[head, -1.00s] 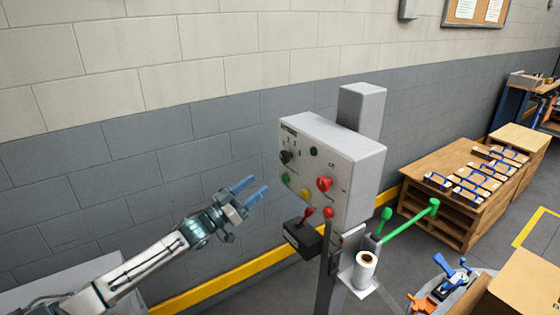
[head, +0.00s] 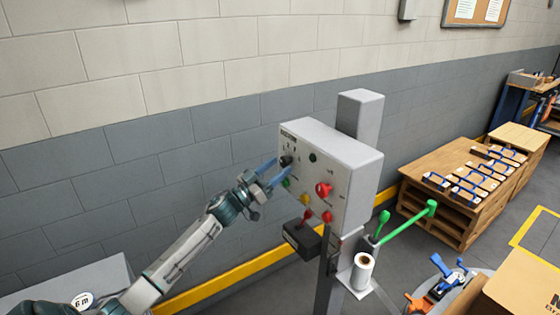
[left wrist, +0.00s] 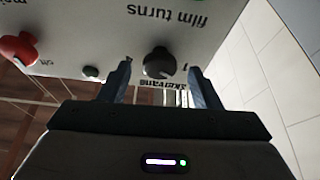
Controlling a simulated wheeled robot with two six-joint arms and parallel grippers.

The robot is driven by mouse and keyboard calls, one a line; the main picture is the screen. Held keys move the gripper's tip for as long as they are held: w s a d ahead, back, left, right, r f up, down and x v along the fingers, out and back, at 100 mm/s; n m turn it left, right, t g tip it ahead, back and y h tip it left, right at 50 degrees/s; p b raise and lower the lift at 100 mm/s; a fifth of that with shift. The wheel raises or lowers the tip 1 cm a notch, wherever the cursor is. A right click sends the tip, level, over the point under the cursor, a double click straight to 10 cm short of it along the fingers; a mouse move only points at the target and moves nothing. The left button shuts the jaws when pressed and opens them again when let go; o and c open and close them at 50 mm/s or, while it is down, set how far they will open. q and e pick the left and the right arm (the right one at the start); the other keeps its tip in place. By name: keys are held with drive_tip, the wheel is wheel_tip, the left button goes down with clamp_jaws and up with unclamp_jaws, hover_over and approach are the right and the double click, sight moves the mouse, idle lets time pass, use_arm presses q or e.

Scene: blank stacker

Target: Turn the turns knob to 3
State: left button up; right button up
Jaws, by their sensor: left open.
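The grey-white control panel (head: 345,185) stands on a post. Its black turns knob (head: 286,161) is at the upper left of the front face, with small numbers around it. In the left wrist view the knob (left wrist: 158,64) appears upside down beside the words "film turns". I cannot read which number it points to. My left gripper (head: 277,170) is open in front of the knob. In the left wrist view the gripper (left wrist: 160,75) has one finger on each side of the knob, with gaps to both. I cannot tell how deep the fingers reach. My right gripper is not in view.
A red knob (head: 323,189), green button and yellow button (head: 305,199) are close by on the panel. A black box with red-topped levers (head: 303,238) sits below. A green-handled lever (head: 410,220) and white roll (head: 364,268) are to the right.

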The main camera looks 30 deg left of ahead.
use_arm(q)
drive_tip(key=shift+x, duration=0.85)
drive_tip(key=c, duration=1)
